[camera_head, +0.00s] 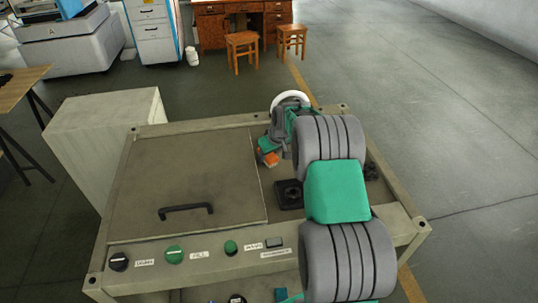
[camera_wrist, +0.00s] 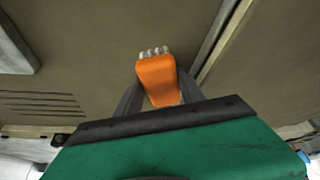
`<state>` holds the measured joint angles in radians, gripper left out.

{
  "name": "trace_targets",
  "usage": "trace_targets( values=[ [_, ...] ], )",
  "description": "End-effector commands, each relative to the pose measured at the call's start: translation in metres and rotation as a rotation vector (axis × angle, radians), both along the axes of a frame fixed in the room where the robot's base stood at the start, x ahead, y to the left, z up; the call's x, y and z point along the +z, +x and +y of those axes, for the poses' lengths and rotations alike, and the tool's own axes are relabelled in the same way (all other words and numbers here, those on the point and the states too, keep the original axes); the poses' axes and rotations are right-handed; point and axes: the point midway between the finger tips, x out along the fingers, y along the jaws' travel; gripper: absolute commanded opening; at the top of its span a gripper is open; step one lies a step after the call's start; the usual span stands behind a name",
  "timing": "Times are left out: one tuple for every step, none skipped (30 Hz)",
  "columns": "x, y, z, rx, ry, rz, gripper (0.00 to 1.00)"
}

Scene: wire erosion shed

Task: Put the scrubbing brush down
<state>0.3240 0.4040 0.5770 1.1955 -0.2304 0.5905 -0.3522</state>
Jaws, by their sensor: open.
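The scrubbing brush, an orange block (camera_wrist: 158,78) with pale bristles at its far end, lies between the two dark fingers of my gripper (camera_wrist: 160,92) in the wrist view. The fingers are open, one on each side of it; I cannot tell whether either touches it. In the head view a small part of the brush (camera_head: 271,159) shows just below my gripper (camera_head: 266,150), over the worktop right of the lid seam. My arm hides part of that area. The brush appears at or close to the surface; exact contact is not clear.
The machine's top has a large flat lid (camera_head: 185,185) with a black handle (camera_head: 186,211). A black square fitting (camera_head: 289,194) stands right of the seam. Knobs and buttons (camera_head: 175,255) line the front edge. A pale cabinet (camera_head: 103,140) adjoins on the left.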

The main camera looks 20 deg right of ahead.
Motion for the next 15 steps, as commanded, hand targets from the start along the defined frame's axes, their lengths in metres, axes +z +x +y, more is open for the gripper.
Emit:
trace_targets(
  values=[
    [-0.018, -0.010, 0.005, 0.003, 0.009, 0.031, 0.50],
    [-0.018, -0.010, 0.005, 0.003, 0.009, 0.031, 0.50],
    [-0.018, -0.010, 0.005, 0.003, 0.010, 0.033, 0.50],
    [-0.018, -0.010, 0.005, 0.003, 0.010, 0.033, 0.50],
    [-0.017, -0.010, 0.005, 0.004, 0.009, 0.032, 0.50],
    [-0.014, -0.010, 0.005, 0.004, 0.009, 0.032, 0.50],
    [-0.012, -0.010, 0.005, 0.004, 0.009, 0.032, 0.50],
    [-0.008, -0.010, 0.005, 0.004, 0.009, 0.032, 0.50],
    [-0.001, -0.010, 0.005, 0.004, 0.009, 0.032, 0.50],
    [0.003, -0.010, 0.005, 0.004, 0.009, 0.032, 0.50],
    [0.004, -0.012, 0.003, 0.004, 0.009, 0.029, 0.50],
    [0.013, -0.016, 0.002, 0.002, 0.008, 0.026, 0.50],
    [0.022, -0.018, 0.001, 0.003, 0.007, 0.024, 0.50],
    [0.031, -0.021, 0.000, 0.002, 0.007, 0.022, 0.50],
    [0.043, -0.024, -0.001, 0.002, 0.006, 0.018, 0.50]
  ],
)
